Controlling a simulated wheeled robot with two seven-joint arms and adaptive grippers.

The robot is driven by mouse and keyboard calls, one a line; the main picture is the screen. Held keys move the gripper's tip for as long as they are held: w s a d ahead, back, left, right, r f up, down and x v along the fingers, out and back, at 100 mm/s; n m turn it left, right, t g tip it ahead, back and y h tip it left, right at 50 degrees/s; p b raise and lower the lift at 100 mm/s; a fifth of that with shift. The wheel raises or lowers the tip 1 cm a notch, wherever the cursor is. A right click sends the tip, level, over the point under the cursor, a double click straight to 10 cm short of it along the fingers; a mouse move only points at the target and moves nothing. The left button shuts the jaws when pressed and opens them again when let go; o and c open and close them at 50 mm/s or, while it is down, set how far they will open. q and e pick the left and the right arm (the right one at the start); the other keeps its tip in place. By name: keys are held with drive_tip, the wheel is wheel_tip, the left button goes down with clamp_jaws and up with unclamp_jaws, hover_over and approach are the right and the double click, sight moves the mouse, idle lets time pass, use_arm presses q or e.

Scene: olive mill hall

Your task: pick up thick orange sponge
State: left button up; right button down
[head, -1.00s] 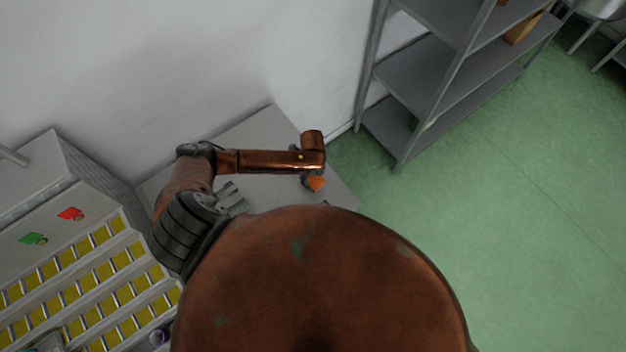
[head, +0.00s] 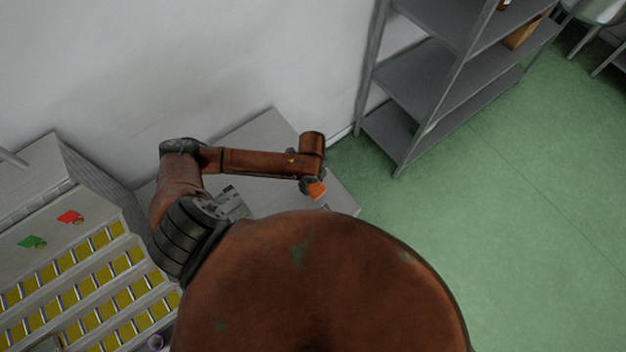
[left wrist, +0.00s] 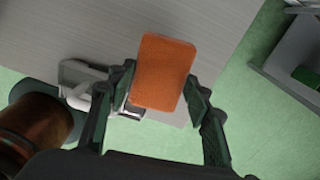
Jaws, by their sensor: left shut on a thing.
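The thick orange sponge (left wrist: 163,72) is between the two fingers of my left gripper (left wrist: 160,95) in the left wrist view. The gripper is shut on it, and the sponge sticks out past the fingertips. In the head view, the sponge (head: 317,190) shows as a small orange patch below the end of my left arm, at the left gripper (head: 310,185). The grey table top (head: 262,130) lies under it. I cannot tell how far the sponge is above the table. My right gripper is not in view.
A grey shelf rack (head: 430,75) stands to the right of the table. A white machine with yellow slotted panels and red (head: 71,217) and green (head: 32,242) knobs is at the left. A grey-white object (left wrist: 85,80) lies by the left finger. Green floor is clear at right.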

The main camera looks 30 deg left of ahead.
use_arm(q)
drive_tip(key=s+d+r, duration=0.4)
drive_tip(key=s, duration=0.4)
drive_tip(key=shift+d+b, duration=0.15)
drive_tip(key=shift+b, duration=0.3)
